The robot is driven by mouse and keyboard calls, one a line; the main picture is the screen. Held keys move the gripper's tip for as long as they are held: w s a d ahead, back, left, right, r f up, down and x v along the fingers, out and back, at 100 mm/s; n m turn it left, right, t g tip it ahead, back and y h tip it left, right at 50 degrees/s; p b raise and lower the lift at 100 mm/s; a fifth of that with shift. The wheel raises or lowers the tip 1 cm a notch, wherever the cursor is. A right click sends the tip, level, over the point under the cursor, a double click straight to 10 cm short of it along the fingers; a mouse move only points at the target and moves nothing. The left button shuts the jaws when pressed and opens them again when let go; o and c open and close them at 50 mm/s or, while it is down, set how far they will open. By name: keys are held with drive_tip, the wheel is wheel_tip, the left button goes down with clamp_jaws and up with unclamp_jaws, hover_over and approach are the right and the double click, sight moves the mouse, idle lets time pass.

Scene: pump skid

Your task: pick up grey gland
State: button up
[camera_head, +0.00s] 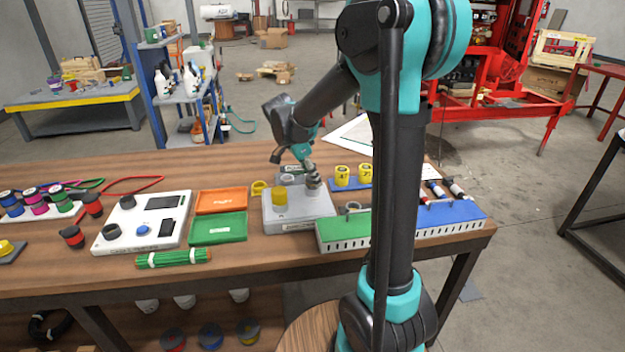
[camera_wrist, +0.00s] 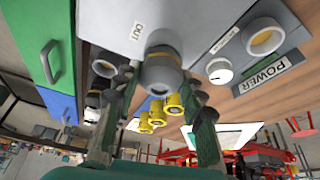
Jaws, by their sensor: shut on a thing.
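My gripper (camera_head: 313,183) is over the right part of a light grey box (camera_head: 300,211) on the bench. In the wrist view its two fingers (camera_wrist: 161,84) are closed on either side of the grey gland (camera_wrist: 161,76), a round, ribbed grey piece. The gland is at the face of the grey box, beside the OUT label; I cannot tell whether it is still seated or clear of it. In the head view the fingers mostly hide it. A yellow gland (camera_head: 279,197) stands on the left part of the same box.
Yellow glands (camera_head: 342,176) stand on a blue rack behind right. A POWER-labelled panel (camera_wrist: 262,75) lies close to the fingers in the wrist view. Green and blue cases (camera_head: 450,213) are at front right. Orange and green trays (camera_head: 218,228) are left, beside a white panel (camera_head: 142,224).

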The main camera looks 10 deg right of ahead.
wheel_tip(320, 180, up, 20)
idle(0.5)
drive_tip(key=shift+f, duration=0.15)
